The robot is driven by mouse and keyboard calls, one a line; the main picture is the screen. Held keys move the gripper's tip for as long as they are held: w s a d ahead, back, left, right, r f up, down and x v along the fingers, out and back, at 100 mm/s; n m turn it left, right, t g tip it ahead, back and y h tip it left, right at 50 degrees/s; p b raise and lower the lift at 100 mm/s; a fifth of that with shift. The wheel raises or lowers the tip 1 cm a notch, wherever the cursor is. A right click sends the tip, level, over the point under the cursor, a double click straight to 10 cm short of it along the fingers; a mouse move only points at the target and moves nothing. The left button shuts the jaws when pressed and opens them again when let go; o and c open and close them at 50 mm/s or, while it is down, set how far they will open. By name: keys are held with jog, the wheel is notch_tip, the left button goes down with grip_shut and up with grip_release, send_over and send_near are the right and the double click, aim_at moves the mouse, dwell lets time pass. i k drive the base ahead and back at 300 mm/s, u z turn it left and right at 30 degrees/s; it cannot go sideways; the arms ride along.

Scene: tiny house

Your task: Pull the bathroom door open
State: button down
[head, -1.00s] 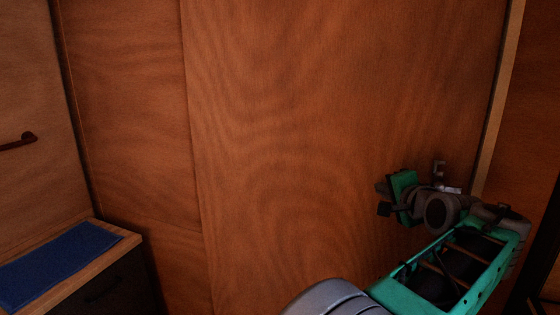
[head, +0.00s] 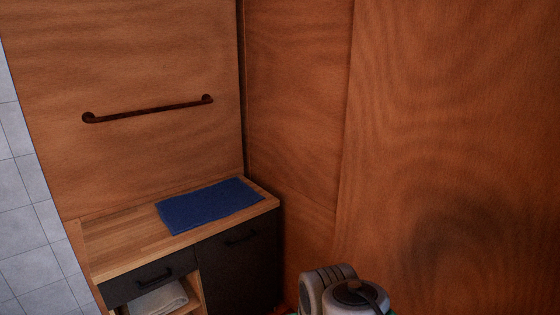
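A large plain wooden panel (head: 440,140), apparently the bathroom door, fills the right side of the head view. Its left edge shows as a near-vertical seam beside a narrower wooden wall section (head: 295,110). Its right edge and any handle are outside the picture. A dark shadow falls on its lower part. Grey links of my arm show at the bottom, in front of the panel's lower left. My gripper is outside the picture, so its fingers and any contact with the door cannot be seen.
A wooden-topped cabinet (head: 125,250) with dark fronts stands in the left corner. A folded blue towel (head: 210,205) lies on it, and a white towel (head: 155,298) sits in its open shelf. A dark towel bar (head: 150,109) is on the wall above. Grey tiles (head: 25,205) line the far left.

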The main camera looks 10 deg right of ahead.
aim_at(449, 201)
jog(key=z, duration=1.6)
